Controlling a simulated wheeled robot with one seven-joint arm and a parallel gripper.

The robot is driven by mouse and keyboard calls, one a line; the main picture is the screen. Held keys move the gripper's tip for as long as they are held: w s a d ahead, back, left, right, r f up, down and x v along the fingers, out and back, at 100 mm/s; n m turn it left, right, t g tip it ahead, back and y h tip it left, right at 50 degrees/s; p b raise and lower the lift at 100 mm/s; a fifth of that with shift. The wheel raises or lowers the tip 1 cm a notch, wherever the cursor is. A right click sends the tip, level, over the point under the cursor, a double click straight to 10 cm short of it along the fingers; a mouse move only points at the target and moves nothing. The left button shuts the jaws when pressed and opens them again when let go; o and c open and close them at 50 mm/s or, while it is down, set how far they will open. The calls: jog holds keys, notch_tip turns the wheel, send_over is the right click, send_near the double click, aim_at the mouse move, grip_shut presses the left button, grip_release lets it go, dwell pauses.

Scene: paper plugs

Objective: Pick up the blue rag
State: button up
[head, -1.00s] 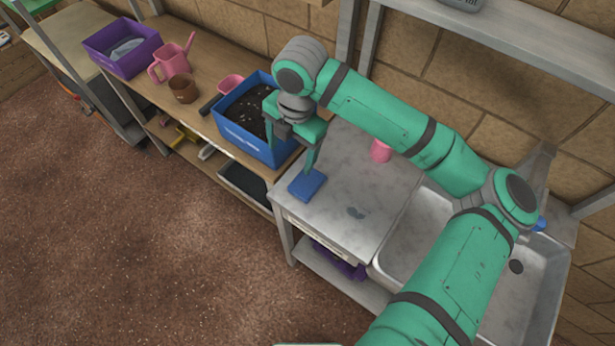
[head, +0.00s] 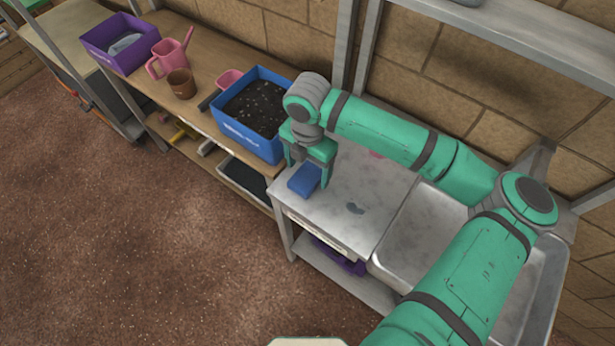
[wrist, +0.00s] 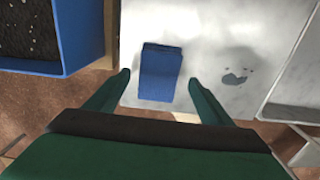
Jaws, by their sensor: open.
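The blue rag (head: 304,179) is a small flat folded block lying on the metal sink counter (head: 340,215), near its left front corner. In the wrist view the rag (wrist: 160,72) lies ahead of and between the two spread fingers. My gripper (head: 308,172) is open and points down over the rag, with one finger at each side of it in the head view. It also shows in the wrist view (wrist: 158,82), empty between its green fingers. Whether the fingers touch the rag or counter cannot be told.
A blue box of soil (head: 243,138) stands on the wooden bench just left of the counter. The sink basin (head: 410,235) is to the right. A dark stain (head: 355,208) marks the counter. A pink watering can (head: 170,58) and brown pot (head: 181,84) stand farther left.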

jog(key=shift+a+f, duration=0.1)
jog(key=shift+f, duration=0.9)
jog(key=c, duration=1.1)
jog(key=shift+r, duration=0.15)
jog(key=shift+r, duration=0.6)
jog(key=s+d+r, duration=0.1)
jog(key=s+r, duration=0.2)
jog(key=s, duration=0.1)
jog(key=s+d+r, duration=0.1)
jog(key=s+r, duration=0.3)
jog(key=s, duration=0.1)
jog(key=s+d+r, duration=0.1)
jog(key=s+r, duration=0.3)
jog(key=shift+s+d+r, duration=0.2)
jog(key=shift+s+r, duration=0.05)
